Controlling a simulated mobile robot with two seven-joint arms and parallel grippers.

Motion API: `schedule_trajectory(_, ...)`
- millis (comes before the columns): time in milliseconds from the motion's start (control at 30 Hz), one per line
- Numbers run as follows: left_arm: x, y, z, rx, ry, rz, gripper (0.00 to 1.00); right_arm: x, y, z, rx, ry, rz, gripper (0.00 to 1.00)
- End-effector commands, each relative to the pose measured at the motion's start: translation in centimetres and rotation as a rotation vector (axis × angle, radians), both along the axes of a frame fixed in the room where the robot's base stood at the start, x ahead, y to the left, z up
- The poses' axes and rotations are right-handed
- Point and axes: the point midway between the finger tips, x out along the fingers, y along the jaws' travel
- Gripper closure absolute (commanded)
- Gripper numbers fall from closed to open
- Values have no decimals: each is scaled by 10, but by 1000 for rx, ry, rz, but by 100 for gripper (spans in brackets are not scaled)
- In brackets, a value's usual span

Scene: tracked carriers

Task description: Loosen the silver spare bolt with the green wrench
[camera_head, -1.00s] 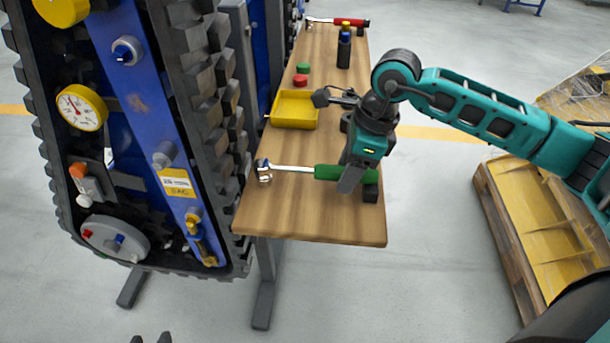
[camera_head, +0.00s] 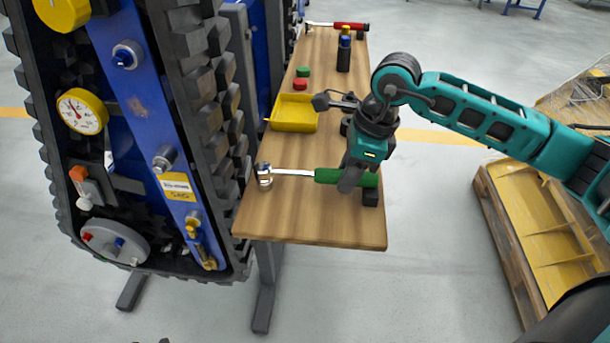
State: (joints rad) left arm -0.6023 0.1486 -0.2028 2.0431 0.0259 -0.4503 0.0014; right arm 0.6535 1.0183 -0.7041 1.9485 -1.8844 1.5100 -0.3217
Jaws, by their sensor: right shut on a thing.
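The silver spare bolt (camera_head: 165,158) sticks out of the blue side panel of the tracked carrier, just above a yellow label. The green wrench (camera_head: 331,176) lies level across the near end of the wooden bench, its silver head pointing left. My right gripper (camera_head: 351,181) reaches down from above and is shut on the green handle, near its right end. The wrench head is well to the right of the bolt, apart from it. Whether the wrench touches its support is hard to tell. Only a dark tip, probably my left gripper (camera_head: 164,340), shows at the bottom edge.
The wooden bench (camera_head: 300,222) also carries a yellow tray (camera_head: 294,113), red and green caps, dark upright pieces and a red-handled wrench (camera_head: 350,26). A blue-capped bolt (camera_head: 127,55) and a gauge (camera_head: 82,111) are on the carrier (camera_head: 140,95). A pallet stands right.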

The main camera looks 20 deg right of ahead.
Motion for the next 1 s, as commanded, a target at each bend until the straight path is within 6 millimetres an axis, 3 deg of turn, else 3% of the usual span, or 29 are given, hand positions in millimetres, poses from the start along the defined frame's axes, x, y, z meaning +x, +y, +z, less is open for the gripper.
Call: schedule_trajectory(1000, 1, -1, 48, 0, -4, -3, 57, 0, 0, 72, 1, -3, 0, 100)
